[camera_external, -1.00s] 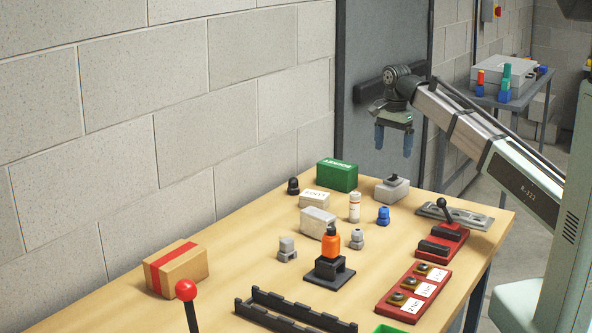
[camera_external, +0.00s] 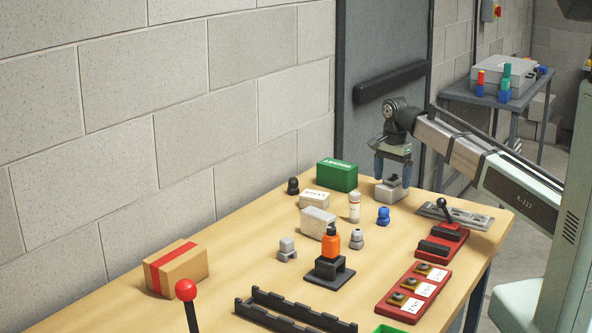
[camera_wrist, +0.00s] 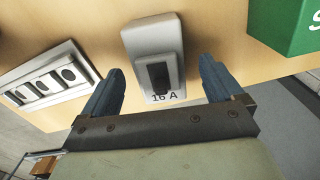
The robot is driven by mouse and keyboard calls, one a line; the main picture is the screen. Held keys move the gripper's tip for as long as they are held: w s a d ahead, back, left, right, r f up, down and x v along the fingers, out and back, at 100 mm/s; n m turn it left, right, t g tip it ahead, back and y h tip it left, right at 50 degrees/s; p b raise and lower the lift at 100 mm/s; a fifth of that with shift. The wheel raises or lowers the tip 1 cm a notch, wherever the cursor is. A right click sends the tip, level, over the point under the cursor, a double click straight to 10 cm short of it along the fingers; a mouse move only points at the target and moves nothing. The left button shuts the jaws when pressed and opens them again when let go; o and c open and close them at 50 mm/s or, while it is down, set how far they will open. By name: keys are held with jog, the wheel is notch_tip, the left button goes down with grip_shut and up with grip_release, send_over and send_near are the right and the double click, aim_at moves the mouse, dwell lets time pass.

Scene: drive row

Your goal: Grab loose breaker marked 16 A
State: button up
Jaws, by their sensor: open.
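The loose breaker (camera_external: 391,192) is a light grey block with a dark toggle on top, standing on the wooden table near its far end. In the wrist view the breaker (camera_wrist: 151,45) shows the marking "16 A" on the edge nearest my gripper. My gripper (camera_external: 392,174) is open, with its blue fingers pointing down on either side of the breaker in the outside view. In the wrist view my gripper (camera_wrist: 158,88) has one finger left and one right of the breaker's near end, with gaps on both sides. I cannot tell the exact fingertip height.
A green box (camera_external: 337,175) stands left of the breaker. A grey plate with slots (camera_external: 466,216) lies to its right. A white bottle (camera_external: 354,207) and a blue piece (camera_external: 383,215) stand in front. A red base with a black lever (camera_external: 441,243) is further right.

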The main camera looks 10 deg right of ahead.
aim_at(392, 186)
jog(key=shift+d+f, duration=0.15)
jog(key=shift+f, duration=1.7)
jog(key=shift+c, duration=0.2)
jog(key=c, duration=1.2)
